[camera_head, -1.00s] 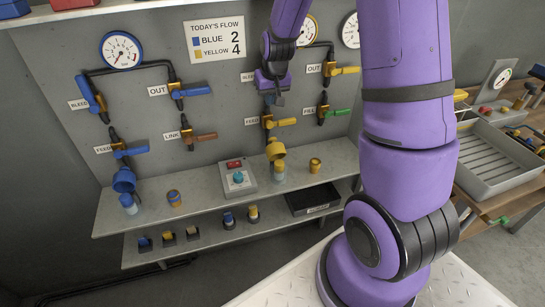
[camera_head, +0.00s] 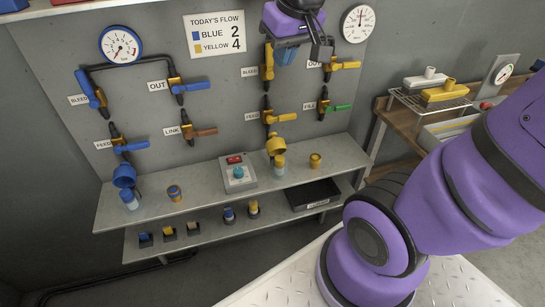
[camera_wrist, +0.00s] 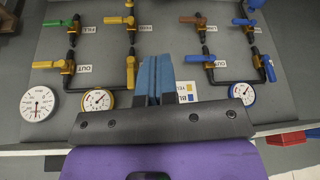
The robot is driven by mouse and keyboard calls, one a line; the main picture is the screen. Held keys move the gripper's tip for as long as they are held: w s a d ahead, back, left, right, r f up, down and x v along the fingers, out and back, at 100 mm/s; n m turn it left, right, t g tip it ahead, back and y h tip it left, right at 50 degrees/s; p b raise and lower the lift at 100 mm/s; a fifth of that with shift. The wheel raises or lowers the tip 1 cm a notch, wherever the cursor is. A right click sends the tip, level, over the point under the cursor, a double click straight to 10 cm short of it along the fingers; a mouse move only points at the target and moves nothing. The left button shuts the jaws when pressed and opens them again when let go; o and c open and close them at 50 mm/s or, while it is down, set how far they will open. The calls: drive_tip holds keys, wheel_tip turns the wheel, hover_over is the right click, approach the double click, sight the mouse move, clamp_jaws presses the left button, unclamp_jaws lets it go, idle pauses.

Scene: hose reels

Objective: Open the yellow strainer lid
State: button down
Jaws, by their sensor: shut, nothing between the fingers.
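The yellow strainer (camera_head: 276,145) hangs below the yellow FEED valve (camera_head: 280,118) on the grey panel. Its rounded yellow cup sits just above a clear jar (camera_head: 279,168) on the upper shelf; which part is the lid is too small to tell. My gripper (camera_head: 285,57) is above it, in front of the yellow BLEED and OUT valves, and partly hides them. Its blue fingers (camera_wrist: 153,80) are together and empty in the wrist view. The strainer is not clearly visible in the wrist view.
A blue strainer (camera_head: 124,176) hangs at the left. A control box (camera_head: 237,174) and a small yellow fitting (camera_head: 315,161) stand on the upper shelf (camera_head: 205,198). A black tray (camera_head: 314,195) is below. Valve handles and pipes stick out around my gripper.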

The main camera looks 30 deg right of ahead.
drive_tip(key=s+a+n, duration=0.1)
drive_tip(key=s, duration=0.4)
drive_tip(key=m+t+h, duration=0.5)
drive_tip(key=m+h, duration=1.4)
drive_tip(key=m, duration=1.6)
approach(275, 143)
drive_tip(key=s+d+f, duration=0.1)
drive_tip(key=s+d, duration=0.2)
drive_tip(key=d, duration=0.1)
drive_tip(key=shift+w+d+r, duration=0.2)
drive_tip(key=shift+w+r, duration=0.1)
drive_tip(key=shift+w, duration=0.35)
drive_tip(key=shift+w+d+r, duration=0.25)
drive_tip(key=shift+w, duration=0.4)
drive_tip(key=shift+w+d+r, duration=0.2)
drive_tip(key=shift+w+r, duration=0.1)
drive_tip(key=shift+w, duration=0.4)
